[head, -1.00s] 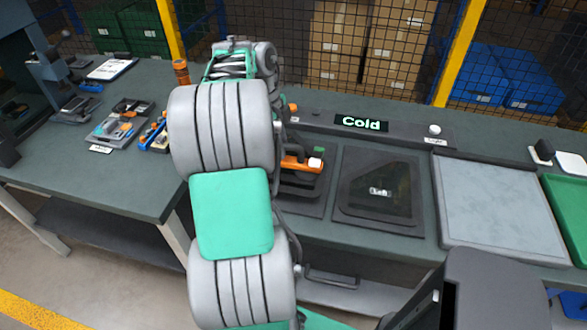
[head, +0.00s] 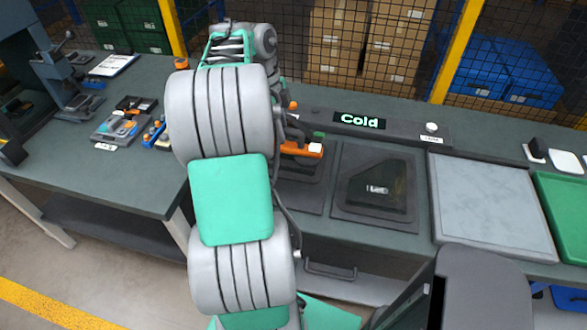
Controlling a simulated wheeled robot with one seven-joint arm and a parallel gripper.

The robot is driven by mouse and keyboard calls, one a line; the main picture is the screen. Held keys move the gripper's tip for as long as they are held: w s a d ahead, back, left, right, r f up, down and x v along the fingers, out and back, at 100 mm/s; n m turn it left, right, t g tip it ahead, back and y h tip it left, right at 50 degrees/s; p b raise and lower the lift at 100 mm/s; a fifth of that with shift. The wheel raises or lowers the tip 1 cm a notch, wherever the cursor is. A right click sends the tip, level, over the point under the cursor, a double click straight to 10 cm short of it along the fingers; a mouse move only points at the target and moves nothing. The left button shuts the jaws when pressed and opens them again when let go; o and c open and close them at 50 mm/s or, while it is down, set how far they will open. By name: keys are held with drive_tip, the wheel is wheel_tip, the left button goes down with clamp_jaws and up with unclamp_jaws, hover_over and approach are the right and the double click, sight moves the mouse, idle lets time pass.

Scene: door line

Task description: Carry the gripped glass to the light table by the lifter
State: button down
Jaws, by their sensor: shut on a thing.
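My gripper (head: 292,132) is mostly hidden behind my arm, at the back of the bench left of the Cold sign. It is shut on the lifter (head: 302,150), whose orange bar and white end show to the right of my arm. The lifter is over a dark tray (head: 302,192). I cannot make out the glass beneath it or its edges. The light table (head: 490,205) is a flat pale grey panel to the right, with a bare top. A small light label and a white button (head: 431,127) are behind it.
A dark holder with a labelled, see-through triangular cover (head: 377,190) lies between the lifter and the light table. A green tray (head: 565,210) is at far right. A wire-mesh fence closes the back.

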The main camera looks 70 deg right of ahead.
drive_tip(key=shift+r, duration=0.1)
drive_tip(key=s+d+b, duration=0.1)
drive_tip(key=s+d, duration=0.1)
drive_tip(key=s, duration=1.1)
drive_tip(key=shift+s+d, duration=0.25)
drive_tip(key=shift+s, duration=0.15)
drive_tip(key=s+d, duration=0.2)
drive_tip(key=s, duration=1.2)
drive_tip(key=shift+d, duration=0.2)
drive_tip(key=shift+w, duration=0.1)
drive_tip(key=s+d+p, duration=0.2)
drive_tip(key=s+p, duration=0.2)
drive_tip(key=s, duration=1)
drive_tip(key=shift+d, duration=0.25)
